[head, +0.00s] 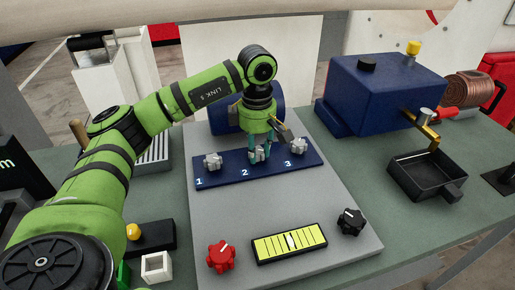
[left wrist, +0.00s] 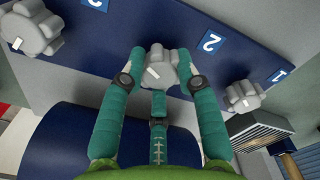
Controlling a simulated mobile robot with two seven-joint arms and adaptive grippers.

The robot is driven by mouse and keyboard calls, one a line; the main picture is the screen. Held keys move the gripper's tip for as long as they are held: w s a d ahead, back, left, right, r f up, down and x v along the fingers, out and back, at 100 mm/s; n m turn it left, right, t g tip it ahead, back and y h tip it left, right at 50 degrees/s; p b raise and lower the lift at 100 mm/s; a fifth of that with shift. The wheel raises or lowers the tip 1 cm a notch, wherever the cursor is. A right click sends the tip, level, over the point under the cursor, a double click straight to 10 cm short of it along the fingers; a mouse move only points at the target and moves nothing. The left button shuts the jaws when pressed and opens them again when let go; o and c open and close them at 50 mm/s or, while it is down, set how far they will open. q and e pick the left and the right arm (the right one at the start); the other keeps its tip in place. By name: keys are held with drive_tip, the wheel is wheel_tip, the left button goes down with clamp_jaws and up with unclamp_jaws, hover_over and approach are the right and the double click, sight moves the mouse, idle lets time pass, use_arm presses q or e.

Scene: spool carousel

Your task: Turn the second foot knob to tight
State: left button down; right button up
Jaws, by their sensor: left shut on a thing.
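The second foot knob (left wrist: 160,66) is a grey lobed knob with a white mark, beside the label 2 on the blue strip (head: 225,177). My left gripper (head: 260,155) reaches down over it, and its teal fingers are shut around the knob. The fingers partly hide the knob in the head view. In the left wrist view the fingers (left wrist: 159,75) press on both sides of it. The first knob (head: 213,161) and third knob (head: 298,146) stand free on either side. My right gripper is not in view.
The strip sits on a grey plate (head: 330,215) with a red knob (head: 221,256), a black knob (head: 350,222) and a yellow level gauge (head: 290,243). A blue cylinder lies behind the strip (left wrist: 80,140). A blue box (head: 385,90) and black tray (head: 425,173) stand right.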

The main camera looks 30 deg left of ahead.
use_arm(q)
drive_tip(key=shift+s+f, duration=0.15)
drive_tip(key=shift+f, duration=0.05)
drive_tip(key=c, duration=0.9)
unclamp_jaws()
drive_tip(key=shift+a, duration=0.1)
drive_tip(key=shift+r, duration=0.1)
drive_tip(key=shift+r, duration=0.3)
wheel_tip(320, 180, up, 11)
drive_tip(key=shift+r, duration=0.2)
